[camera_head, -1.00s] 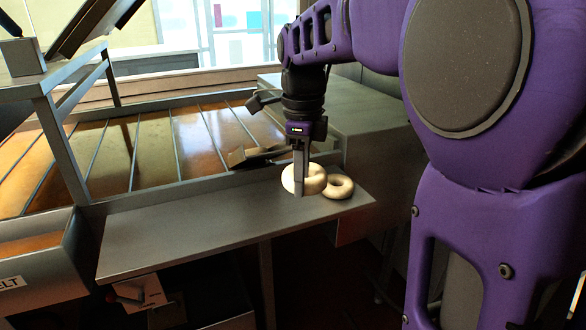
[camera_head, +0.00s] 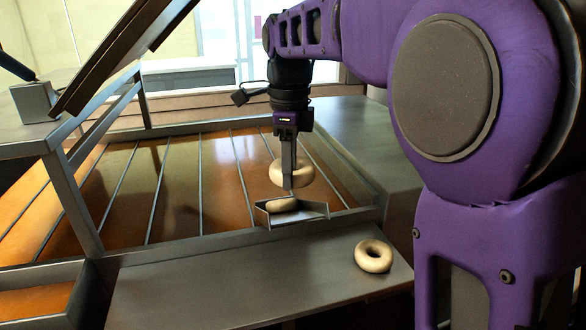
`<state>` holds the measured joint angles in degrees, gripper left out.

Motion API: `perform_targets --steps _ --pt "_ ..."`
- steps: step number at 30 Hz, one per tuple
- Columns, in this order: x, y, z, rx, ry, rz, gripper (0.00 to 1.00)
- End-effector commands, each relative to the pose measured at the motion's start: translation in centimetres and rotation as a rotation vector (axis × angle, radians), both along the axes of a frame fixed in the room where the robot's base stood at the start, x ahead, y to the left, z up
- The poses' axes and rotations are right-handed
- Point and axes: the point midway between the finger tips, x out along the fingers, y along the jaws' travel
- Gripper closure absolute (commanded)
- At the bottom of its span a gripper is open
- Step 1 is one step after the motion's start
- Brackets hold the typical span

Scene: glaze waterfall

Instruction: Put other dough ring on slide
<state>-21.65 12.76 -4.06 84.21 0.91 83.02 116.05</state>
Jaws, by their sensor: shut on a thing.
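My gripper (camera_head: 290,188) is shut on a pale dough ring (camera_head: 304,173), held upright above the small grey angled tray at the glaze bed's front edge. A finger hides part of this ring. The grey tray (camera_head: 315,213), which looks like the slide, has a pale rounded piece (camera_head: 281,204) in it, probably a dough ring; its hole is not clear. Another dough ring (camera_head: 373,256) lies flat on the right part of the front metal shelf, apart from my gripper.
The front metal shelf (camera_head: 220,285) is otherwise bare. Behind it lies the brown glaze bed (camera_head: 180,185) with several metal bars. A grey frame post (camera_head: 72,205) stands at the left, and a grey counter (camera_head: 360,140) at the right.

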Motion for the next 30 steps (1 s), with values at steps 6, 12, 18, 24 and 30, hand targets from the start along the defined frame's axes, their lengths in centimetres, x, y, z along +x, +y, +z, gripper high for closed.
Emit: perform_targets --steps 6,12,18,24,30 --pt "0.0 0.0 -0.4 0.000 -0.001 0.000 1.00" --pt "0.0 0.0 -2.0 -0.001 0.001 0.000 1.00" --pt "0.0 0.0 -4.0 0.000 0.001 0.000 1.00" --pt "0.0 0.0 -5.9 0.000 -0.001 -0.001 1.00" --pt "0.0 0.0 -6.5 0.001 -0.001 -0.001 1.00"
